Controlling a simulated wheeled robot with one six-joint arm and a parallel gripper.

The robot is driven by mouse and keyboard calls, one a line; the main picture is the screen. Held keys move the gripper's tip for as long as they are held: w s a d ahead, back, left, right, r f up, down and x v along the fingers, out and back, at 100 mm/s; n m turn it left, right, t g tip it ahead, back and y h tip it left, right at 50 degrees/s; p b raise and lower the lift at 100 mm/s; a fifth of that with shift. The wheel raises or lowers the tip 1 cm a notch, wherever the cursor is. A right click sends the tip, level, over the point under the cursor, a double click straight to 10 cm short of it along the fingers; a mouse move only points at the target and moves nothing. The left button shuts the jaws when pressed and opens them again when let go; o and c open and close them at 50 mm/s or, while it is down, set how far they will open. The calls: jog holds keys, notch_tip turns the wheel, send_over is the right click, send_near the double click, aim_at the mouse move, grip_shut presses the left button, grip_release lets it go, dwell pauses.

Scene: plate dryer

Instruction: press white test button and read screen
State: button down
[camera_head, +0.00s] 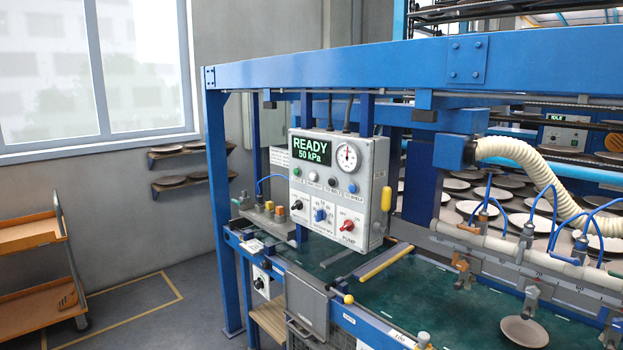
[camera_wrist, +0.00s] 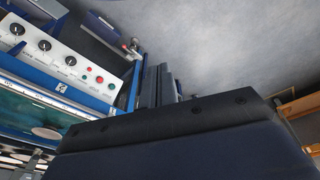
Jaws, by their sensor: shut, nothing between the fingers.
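The grey control box (camera_head: 340,187) hangs under the blue beam in the head view. Its green-lit screen (camera_head: 312,151) reads "READY" and "50 kPa". Below the screen is a row of buttons; the white button (camera_head: 313,176) sits between a green one and a dark one, with a blue one at the right. The label under it is too small to read surely. My gripper (camera_wrist: 166,82) shows only in the wrist view, its dark fingers together and empty. The fingers are over grey floor, apart from a panel at the left. The white button cannot be made out there.
A round gauge (camera_head: 347,157) and coloured knobs share the box face. A white panel (camera_wrist: 55,50) with black knobs and small red and green buttons lies left of my fingers. A green conveyor bed (camera_head: 400,284) runs below the box. An orange cart (camera_head: 35,233) stands left.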

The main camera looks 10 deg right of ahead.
jog(key=shift+w, duration=0.1)
dwell(0.3)
jog(key=w+d+r+m+t+y, duration=0.1)
jog(key=w+d+r+m+t, duration=0.25)
jog(key=w+r+m, duration=0.4)
jog(key=w+d+r+m+t+y, duration=0.1)
jog(key=w+d+r+m+t, duration=0.1)
jog(key=w+d+r+m, duration=0.35)
jog(key=w+d+r+m+t+h, duration=0.2)
jog(key=d+r+m, duration=0.3)
jog(key=d+r, duration=0.3)
jog(key=w+d+r+m+t+h+p, duration=0.1)
jog(key=w+d+r+m+t, duration=0.2)
jog(key=w+d+r+m, duration=0.2)
notch_tip(320, 180, up, 4)
jog(key=d+m, duration=0.1)
jog(key=d, duration=0.2)
jog(key=shift+f+h, duration=0.2)
jog(key=shift+h, duration=0.2)
